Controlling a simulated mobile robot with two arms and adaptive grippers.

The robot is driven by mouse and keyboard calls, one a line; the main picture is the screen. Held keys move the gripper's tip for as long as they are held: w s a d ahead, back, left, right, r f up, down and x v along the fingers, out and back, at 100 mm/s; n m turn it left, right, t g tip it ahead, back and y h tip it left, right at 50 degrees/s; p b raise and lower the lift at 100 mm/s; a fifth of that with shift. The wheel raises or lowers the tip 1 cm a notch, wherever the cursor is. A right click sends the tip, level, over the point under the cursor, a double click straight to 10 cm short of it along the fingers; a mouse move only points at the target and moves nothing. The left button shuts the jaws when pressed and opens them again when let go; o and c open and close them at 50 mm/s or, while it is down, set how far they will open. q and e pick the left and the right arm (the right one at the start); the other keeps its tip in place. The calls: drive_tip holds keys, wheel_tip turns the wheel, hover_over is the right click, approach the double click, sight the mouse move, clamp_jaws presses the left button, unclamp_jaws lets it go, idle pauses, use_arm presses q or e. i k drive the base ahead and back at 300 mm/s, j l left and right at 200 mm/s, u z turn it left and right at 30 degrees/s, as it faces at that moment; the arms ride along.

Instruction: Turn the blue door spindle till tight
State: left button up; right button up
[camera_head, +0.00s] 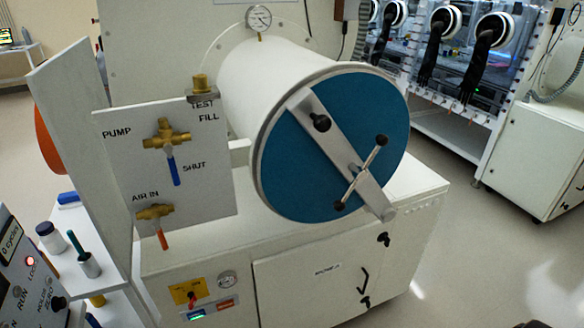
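The round blue door (290,165) closes the front end of a white cylindrical chamber (265,75). A grey bar (335,145) lies slantwise across the door from upper left to lower right. The door spindle (359,174) is at the bar's middle right; its thin metal cross handle slants from upper right to lower left, with a black knob at each end. Another black knob (321,122) sits on the upper part of the bar. The spindle's tightness cannot be told. Neither of my grippers can be made out in view.
A valve panel (215,200) with brass valves, blue and orange levers stands left of the door. The chamber rests on a white cabinet (420,205). A side shelf (95,265) holds small containers. Gloveboxes (445,60) stand behind right.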

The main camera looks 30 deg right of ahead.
sight(360, 173)
drive_tip(key=l+u, duration=0.3)
drive_tip(key=l, duration=0.15)
drive_tip(key=k+l+u, duration=0.1)
drive_tip(key=l+u, duration=0.15)
drive_tip(key=l, duration=0.2)
drive_tip(key=k+l+u, duration=0.1)
drive_tip(key=l+u, duration=0.2)
drive_tip(key=l, duration=0.15)
drive_tip(key=k+l+u, duration=0.15)
drive_tip(key=l+u, duration=0.15)
drive_tip(key=l, duration=0.15)
drive_tip(key=k+l+u, duration=0.25)
drive_tip(key=i+l, duration=0.1)
drive_tip(key=l, duration=0.05)
